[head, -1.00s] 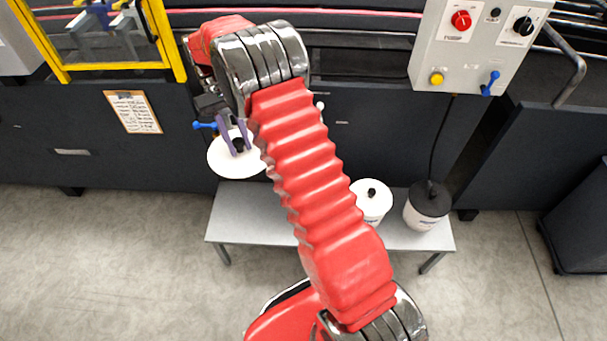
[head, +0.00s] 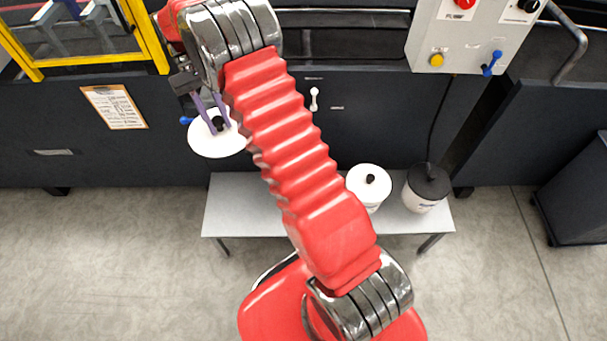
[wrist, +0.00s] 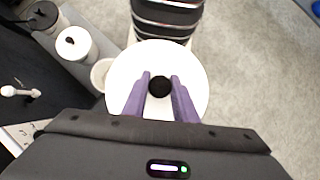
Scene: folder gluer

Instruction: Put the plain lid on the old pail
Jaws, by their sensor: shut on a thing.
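My gripper (head: 217,116) is shut on the black knob of a plain white round lid (head: 211,142), held in the air left of my arm. In the wrist view the purple fingers (wrist: 160,84) stand on either side of the knob and the lid (wrist: 160,55) lies below them. A white pail (wrist: 100,73), partly hidden by the lid, shows no lid of its own in the visible part. It is hidden in the head view. I cannot tell from its look whether it is the old pail.
A grey bench (head: 232,203) bears a white-lidded pail (head: 368,185) and a black-lidded pail (head: 426,187) at its right. Its left end looks bare. Behind it is a dark machine front with a white handle (head: 314,98), a clipboard (head: 114,107) and a control box (head: 465,40).

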